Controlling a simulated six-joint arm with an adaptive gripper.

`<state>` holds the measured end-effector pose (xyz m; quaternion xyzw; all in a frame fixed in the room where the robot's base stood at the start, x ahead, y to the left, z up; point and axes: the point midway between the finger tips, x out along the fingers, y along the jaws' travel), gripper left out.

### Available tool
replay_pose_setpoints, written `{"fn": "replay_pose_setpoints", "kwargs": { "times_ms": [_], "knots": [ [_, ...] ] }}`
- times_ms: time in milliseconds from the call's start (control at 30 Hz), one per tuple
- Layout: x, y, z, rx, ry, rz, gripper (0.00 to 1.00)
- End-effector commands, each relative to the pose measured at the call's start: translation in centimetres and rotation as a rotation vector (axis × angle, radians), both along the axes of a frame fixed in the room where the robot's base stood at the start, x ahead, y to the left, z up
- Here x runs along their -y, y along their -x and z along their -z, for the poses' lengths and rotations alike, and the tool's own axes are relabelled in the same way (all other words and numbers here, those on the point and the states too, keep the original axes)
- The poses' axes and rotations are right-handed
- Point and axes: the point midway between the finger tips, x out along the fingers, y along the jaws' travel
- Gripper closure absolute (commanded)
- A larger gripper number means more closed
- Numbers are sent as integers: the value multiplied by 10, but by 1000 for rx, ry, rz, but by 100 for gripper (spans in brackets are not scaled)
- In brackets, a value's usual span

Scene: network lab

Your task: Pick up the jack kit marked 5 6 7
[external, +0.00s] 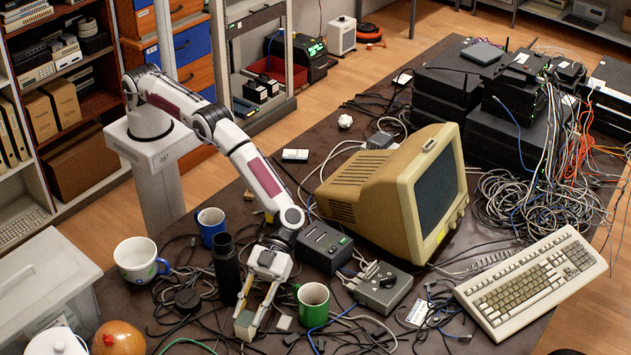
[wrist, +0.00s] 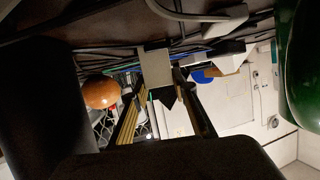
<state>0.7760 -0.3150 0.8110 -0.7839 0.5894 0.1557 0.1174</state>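A small grey-beige box (external: 245,325) is at my fingertips near the table's front edge. It also shows between the finger ends in the wrist view (wrist: 155,68). No 5 6 7 marking is readable on it, so I cannot tell whether it is the jack kit. My gripper (external: 252,308) points down with its fingers apart, one on each side of the box. In the wrist view my gripper (wrist: 160,95) has the box close against both fingertips. I cannot tell whether they press on it or whether it is off the table.
A green mug (external: 313,302) stands just right of my gripper, and a black cylinder (external: 227,270) just left. A small white block (external: 284,322) lies nearby. A grey socket box (external: 382,287), beige monitor (external: 390,195) and keyboard (external: 530,280) are further right. Loose cables cover the tabletop around my gripper.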

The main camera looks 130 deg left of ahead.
Motion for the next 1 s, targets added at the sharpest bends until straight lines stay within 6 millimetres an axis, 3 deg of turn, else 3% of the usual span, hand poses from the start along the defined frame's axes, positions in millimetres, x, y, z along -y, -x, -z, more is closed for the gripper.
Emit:
{"fn": "replay_pose_setpoints", "kwargs": {
  "times_ms": [567, 1000],
  "knots": [
    [0, 0, -6, 0, 0, 0, 96],
    [0, 0, -53, 2, -1, 1, 96]
  ]
}}
